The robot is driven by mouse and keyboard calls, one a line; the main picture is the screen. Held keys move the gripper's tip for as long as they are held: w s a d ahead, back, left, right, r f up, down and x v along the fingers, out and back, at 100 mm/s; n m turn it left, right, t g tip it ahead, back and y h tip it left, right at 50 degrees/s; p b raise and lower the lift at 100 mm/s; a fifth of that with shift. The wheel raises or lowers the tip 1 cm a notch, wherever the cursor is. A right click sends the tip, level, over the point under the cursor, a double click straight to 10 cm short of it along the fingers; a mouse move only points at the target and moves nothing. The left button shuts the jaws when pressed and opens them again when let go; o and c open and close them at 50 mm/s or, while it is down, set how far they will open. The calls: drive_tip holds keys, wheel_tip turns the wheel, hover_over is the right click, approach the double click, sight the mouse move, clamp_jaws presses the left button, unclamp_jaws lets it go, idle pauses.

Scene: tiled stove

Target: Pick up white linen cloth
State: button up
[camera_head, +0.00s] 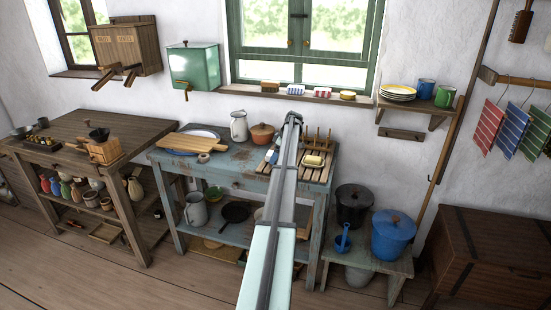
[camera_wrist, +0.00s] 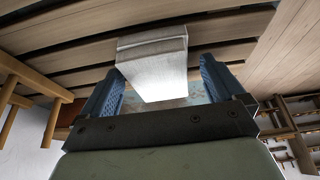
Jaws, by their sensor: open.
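A pale white block-like bundle, which looks like the folded white linen cloth (camera_wrist: 152,62), is in the wrist view against dark-gapped wooden slats. My gripper (camera_wrist: 164,72) is open, with one blue ribbed finger on each side of the bundle. A gap shows beside the right finger; I cannot tell whether the left finger touches it. In the head view my arm runs up over the blue worn table (camera_head: 225,170) and hides most of the gripper and the cloth.
A slatted rack (camera_head: 318,175) on the table holds a yellow block (camera_head: 314,160) and upright pegs (camera_head: 318,140). To the left are a cutting board (camera_head: 190,143), a white jug (camera_head: 239,126) and an orange-brown pot (camera_head: 262,134). The window sill (camera_head: 330,98) is behind.

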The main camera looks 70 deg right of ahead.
drive_tip(key=c, duration=1.2)
drive_tip(key=shift+o, duration=0.2)
drive_tip(key=shift+r, duration=0.1)
wheel_tip(320, 180, up, 10)
drive_tip(key=o, duration=0.6)
drive_tip(key=c, duration=0.4)
drive_tip(key=s+d, duration=0.1)
drive_tip(key=s, duration=1.7)
